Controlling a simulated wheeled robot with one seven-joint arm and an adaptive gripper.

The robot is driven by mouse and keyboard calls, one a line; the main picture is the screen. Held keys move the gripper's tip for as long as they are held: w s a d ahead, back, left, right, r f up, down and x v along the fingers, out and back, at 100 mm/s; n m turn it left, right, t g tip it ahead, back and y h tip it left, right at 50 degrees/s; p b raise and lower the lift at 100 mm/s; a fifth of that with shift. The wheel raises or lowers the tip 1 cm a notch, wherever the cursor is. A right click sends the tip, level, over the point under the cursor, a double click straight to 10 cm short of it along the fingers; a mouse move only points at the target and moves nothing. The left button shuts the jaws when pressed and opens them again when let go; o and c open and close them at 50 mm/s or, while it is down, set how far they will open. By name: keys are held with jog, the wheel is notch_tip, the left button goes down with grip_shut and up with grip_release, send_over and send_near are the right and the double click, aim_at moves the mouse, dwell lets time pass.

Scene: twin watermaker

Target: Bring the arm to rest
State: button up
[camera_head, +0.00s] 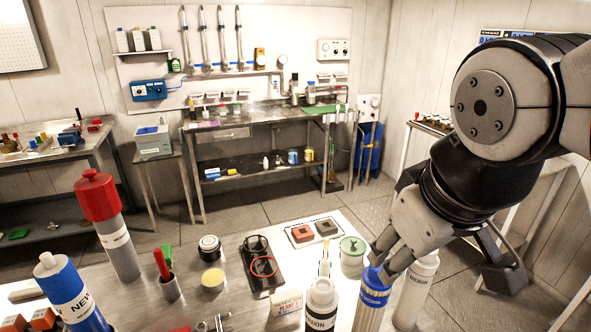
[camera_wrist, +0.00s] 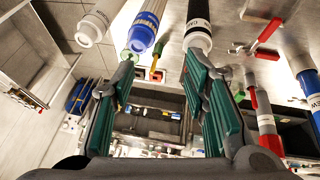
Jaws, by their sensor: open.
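My arm comes in from the right side of the head view. My gripper (camera_head: 440,272) hangs over the right end of the near bench, close to a clear cylinder with a blue collar (camera_head: 374,290). One finger overlaps that collar in the picture; I cannot tell whether they touch. In the wrist view my gripper (camera_wrist: 160,66) is open, its green-padded fingers wide apart with nothing between them. The blue-collared cylinder (camera_wrist: 143,34) shows beyond the left finger there, and a black-banded bottle (camera_wrist: 198,38) beyond the right one.
The near bench (camera_head: 222,298) is crowded. A white bottle (camera_head: 415,290), a dark-banded bottle (camera_head: 321,306) and a green-lidded jar (camera_head: 352,252) stand near my gripper. A red-capped cylinder (camera_head: 105,220) stands at left. Open floor (camera_head: 290,205) lies behind the bench.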

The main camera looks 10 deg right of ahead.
jog(key=m, duration=0.1)
jog(key=s+m, duration=0.1)
jog(key=s+d+m, duration=0.1)
jog(key=shift+s+r+t+y, duration=0.15)
jog(key=shift+r+t+y, duration=0.1)
jog(key=shift+t+y, duration=0.05)
dwell(1.1)
